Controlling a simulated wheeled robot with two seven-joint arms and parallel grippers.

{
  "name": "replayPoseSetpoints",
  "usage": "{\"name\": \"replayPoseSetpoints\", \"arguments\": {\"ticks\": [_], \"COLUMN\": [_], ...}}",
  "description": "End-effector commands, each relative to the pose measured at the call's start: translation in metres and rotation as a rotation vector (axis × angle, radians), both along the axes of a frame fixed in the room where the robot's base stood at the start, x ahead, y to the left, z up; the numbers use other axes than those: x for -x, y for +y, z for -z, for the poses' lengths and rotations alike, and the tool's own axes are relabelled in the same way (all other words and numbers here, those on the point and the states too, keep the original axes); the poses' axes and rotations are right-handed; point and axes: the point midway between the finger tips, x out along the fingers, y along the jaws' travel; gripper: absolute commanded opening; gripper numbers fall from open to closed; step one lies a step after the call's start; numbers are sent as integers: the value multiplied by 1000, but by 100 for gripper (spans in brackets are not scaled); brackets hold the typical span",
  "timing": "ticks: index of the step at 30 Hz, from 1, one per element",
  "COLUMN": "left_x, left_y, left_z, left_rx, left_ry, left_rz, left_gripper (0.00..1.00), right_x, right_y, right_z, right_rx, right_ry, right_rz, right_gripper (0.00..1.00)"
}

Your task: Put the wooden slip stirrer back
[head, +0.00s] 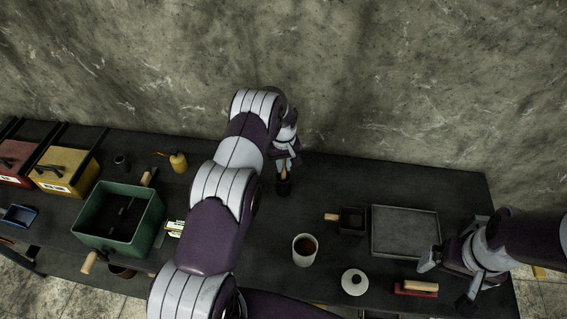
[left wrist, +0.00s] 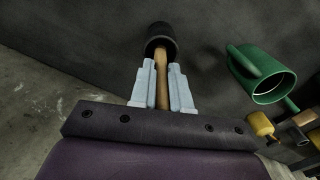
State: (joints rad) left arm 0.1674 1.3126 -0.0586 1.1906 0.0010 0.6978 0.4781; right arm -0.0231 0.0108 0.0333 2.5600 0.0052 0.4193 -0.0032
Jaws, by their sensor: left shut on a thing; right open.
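The wooden slip stirrer (left wrist: 162,82) is a pale wooden stick, held between the two light fingers of my left gripper (left wrist: 161,70). In the head view my left gripper (head: 286,160) is at the back of the table, shut on the stirrer (head: 283,175). The stick points down at a small dark round holder (head: 284,188), which also shows in the left wrist view (left wrist: 161,36). Its lower end meets or enters the holder; how deep it sits is hidden. My right gripper (head: 447,281) is open and empty at the right, beside the grey tray (head: 405,232).
A green box (head: 117,217) and yellow oil can (head: 178,162) are left.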

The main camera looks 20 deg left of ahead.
Motion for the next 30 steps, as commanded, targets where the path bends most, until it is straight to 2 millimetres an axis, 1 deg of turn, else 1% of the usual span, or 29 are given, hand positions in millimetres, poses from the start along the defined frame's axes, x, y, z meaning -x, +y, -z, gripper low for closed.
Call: {"name": "replayPoseSetpoints", "arguments": {"ticks": [2, 3, 4, 5, 12, 15, 17, 20, 24, 30], "left_x": [0, 0, 0, 0, 0, 0, -1, -1, -1, -1], "left_y": [0, 0, 0, 0, 0, 0, 0, 0, 0, 0], "left_z": [4, 2, 2, 2, 1, -5, -7, -25, -59, -100], "left_rx": [0, 0, 0, 0, 0, 0, 0, -1, -1, 0], "left_ry": [0, 0, 0, 0, 0, 0, -2, -4, -4, -2], "left_rz": [0, 0, 0, 0, 0, 0, 0, 0, 0, 0], "left_gripper": [0, 29, 39, 42, 42, 42, 42, 42, 42, 42], "right_x": [0, 0, 0, 0, 0, 0, 0, 0, 0, 0], "right_y": [0, 0, 0, 0, 0, 0, 0, 0, 0, 0], "right_z": [5, 3, 2, 2, 2, -5, 4, 14, 27, 39], "right_rx": [0, 0, 0, 0, 0, 0, 0, 0, 0, 0], "right_ry": [0, 0, 0, 0, 0, 0, 0, 0, 0, 0], "right_rz": [0, 0, 0, 0, 0, 0, 0, 0, 0, 0], "right_gripper": [100, 100, 100, 100, 100, 100, 100, 100, 100, 100]}}
